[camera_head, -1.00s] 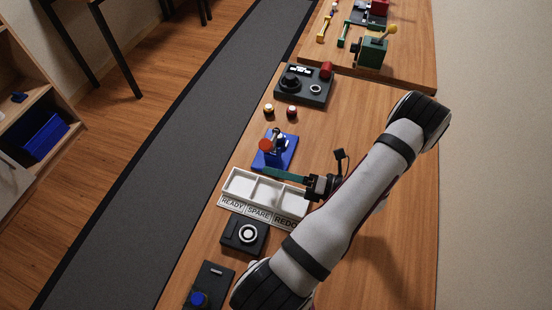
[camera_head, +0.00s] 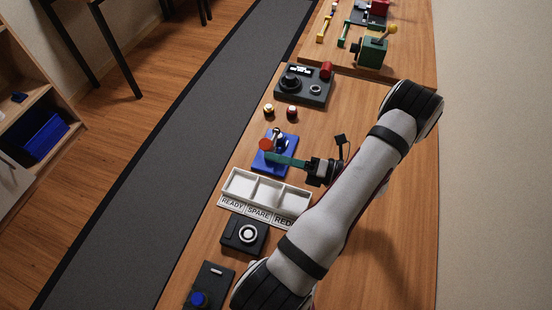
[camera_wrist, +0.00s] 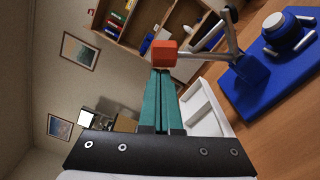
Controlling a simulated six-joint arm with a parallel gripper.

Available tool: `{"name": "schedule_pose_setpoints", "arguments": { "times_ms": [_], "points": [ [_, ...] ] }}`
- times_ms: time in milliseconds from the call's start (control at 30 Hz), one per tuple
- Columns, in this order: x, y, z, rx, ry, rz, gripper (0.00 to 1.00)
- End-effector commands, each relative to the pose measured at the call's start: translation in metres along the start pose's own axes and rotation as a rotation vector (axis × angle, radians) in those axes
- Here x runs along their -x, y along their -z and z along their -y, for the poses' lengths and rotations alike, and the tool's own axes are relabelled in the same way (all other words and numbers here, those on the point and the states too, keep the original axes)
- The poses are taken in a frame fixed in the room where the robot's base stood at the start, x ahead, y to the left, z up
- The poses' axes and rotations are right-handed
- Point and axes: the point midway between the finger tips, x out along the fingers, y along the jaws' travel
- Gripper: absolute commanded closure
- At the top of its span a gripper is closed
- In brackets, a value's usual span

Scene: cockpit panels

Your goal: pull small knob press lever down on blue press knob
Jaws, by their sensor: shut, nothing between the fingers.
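A blue press unit (camera_head: 285,164) stands on the table, with a metal lever ending in a red-orange knob (camera_head: 265,144). In the wrist view the red-orange knob (camera_wrist: 165,54) is on a metal arm joined to the blue base (camera_wrist: 245,85). A round silver-and-blue press piece (camera_wrist: 284,33) sits on that base. My gripper (camera_head: 268,157), with green fingers, is shut and empty. Its fingertips (camera_wrist: 160,72) are right by the red-orange knob; I cannot tell whether they touch it.
A white three-compartment tray (camera_head: 232,186) lies just in front of the press. A dark dial box (camera_head: 244,234) and a panel with a blue button (camera_head: 198,299) are nearer. Two small knobs (camera_head: 291,112) and a black control box (camera_head: 304,87) stand behind.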

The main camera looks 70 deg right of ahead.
Motion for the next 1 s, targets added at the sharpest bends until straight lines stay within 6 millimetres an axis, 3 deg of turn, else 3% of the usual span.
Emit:
{"name": "schedule_pose_setpoints", "arguments": {
  "times_ms": [467,1000],
  "points": [
    [0.000,-0.017,-0.004,-0.164,-0.002,0.001,1.00],
    [0.001,-0.067,0.003,-0.657,-0.011,0.000,1.00]
  ]
}}
